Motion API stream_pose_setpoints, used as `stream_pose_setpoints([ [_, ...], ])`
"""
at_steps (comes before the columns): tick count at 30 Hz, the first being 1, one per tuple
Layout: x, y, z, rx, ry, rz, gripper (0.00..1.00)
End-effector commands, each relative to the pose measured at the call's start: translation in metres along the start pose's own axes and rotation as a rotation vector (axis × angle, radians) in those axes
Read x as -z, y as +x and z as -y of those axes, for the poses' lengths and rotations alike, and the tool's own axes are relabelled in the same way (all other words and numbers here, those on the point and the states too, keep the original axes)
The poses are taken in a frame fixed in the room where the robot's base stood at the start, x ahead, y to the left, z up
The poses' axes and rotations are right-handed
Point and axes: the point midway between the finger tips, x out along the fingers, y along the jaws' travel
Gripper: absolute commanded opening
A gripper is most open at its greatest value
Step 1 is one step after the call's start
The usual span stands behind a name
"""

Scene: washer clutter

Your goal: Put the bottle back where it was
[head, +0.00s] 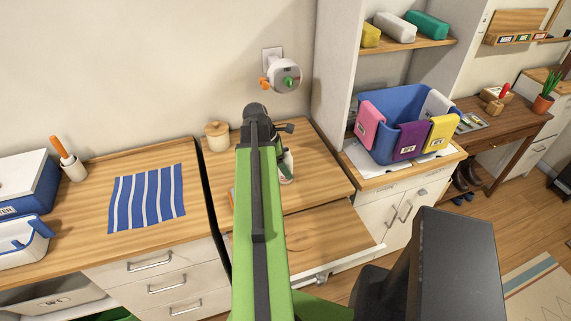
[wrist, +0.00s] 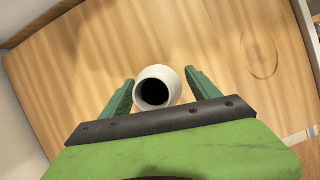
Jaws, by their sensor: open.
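A white, round-topped object, which looks like the bottle (wrist: 157,73), stands between the two green fingers of my gripper (wrist: 161,88) in the wrist view. Its top shows a dark round centre, either a cap or an opening. My gripper is open, with a finger on each side of it; whether either finger touches it is unclear. In the head view a white and green part of the bottle (head: 287,166) shows just right of my green arm, on the wooden counter (head: 320,185). My arm hides the rest of it.
A lidded jar (head: 217,136) stands at the counter's back left. A wooden pull-out board (head: 335,236) juts from the counter's front. A dispenser (head: 285,76) hangs on the wall behind. A blue bin (head: 385,97) with coloured cloths stands to the right. A striped cloth (head: 147,198) lies left.

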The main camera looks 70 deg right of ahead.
Motion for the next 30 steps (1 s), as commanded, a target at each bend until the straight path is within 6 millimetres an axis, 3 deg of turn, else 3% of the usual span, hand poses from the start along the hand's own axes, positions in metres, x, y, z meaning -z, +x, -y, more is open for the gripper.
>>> stream_pose_setpoints([
  [16,-0.003,-0.113,0.000,0.000,-0.002,0.000,0.71],
  [20,-0.001,-0.122,0.000,0.000,0.000,0.000,0.71],
  [30,0.004,-0.121,0.000,-0.002,0.001,-0.002,0.71],
])
